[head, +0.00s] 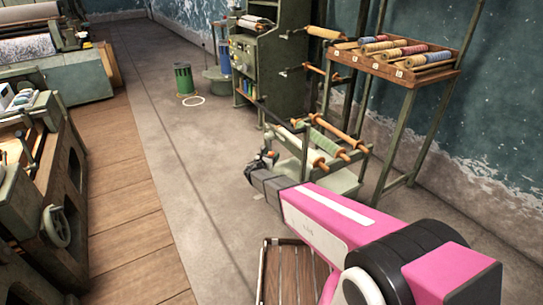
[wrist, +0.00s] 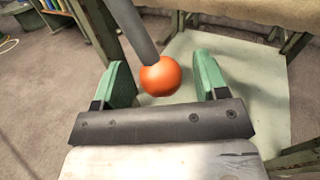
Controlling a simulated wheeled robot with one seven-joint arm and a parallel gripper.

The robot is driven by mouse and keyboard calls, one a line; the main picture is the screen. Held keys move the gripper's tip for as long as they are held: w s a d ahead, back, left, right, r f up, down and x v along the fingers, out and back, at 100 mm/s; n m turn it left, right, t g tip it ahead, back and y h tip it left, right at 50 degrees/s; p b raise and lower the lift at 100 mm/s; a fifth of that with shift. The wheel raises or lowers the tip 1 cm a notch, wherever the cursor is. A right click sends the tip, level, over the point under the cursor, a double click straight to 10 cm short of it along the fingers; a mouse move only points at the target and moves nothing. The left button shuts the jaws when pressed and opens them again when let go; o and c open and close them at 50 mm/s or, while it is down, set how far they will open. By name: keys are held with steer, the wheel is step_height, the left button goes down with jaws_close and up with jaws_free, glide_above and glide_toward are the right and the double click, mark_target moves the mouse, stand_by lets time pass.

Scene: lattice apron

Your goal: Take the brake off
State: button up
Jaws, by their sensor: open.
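A dark lever with an orange ball knob (wrist: 161,76) shows in the wrist view. The lever rod (wrist: 130,28) comes down from the top left to the knob. My gripper (wrist: 163,72) is open, its two green fingers apart on either side of the knob. Gaps show between the knob and both fingers, so I see no contact. In the head view my gripper (head: 264,162) is at the left end of a low green stand (head: 345,183) that carries rollers. I cannot make out the knob in the head view.
A rack of yarn spools (head: 408,66) stands at the right by the wall, with a green machine cabinet (head: 270,65) behind. A green bin (head: 184,79) is farther back.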

steer(key=shift+w+d, duration=0.25)
steer(key=shift+w, duration=0.1)
jaws_close()
steer(key=shift+w+a+f+m+t+h, duration=0.2)
steer(key=shift+w+a+m, duration=0.1)
steer(key=shift+w+m, duration=0.15)
steer(key=shift+w+a+f+m+t+h, duration=0.15)
steer(key=shift+w+a+m+t+h, duration=0.15)
steer(key=shift+m, duration=0.25)
steer(key=shift+w+a+r+m+t+h, duration=0.15)
steer(key=shift+w+a+m+h, duration=0.55)
steer(key=shift+m, duration=0.6)
steer(key=shift+w+a+r+m+t+h, duration=0.1)
steer(key=shift+w+a+m+h, duration=0.3)
steer(key=shift+w+m, duration=0.7)
steer(key=shift+w+a+r+m+t+h, duration=0.15)
steer(key=shift+w+a+m+h, duration=0.4)
steer(key=shift+m, duration=0.95)
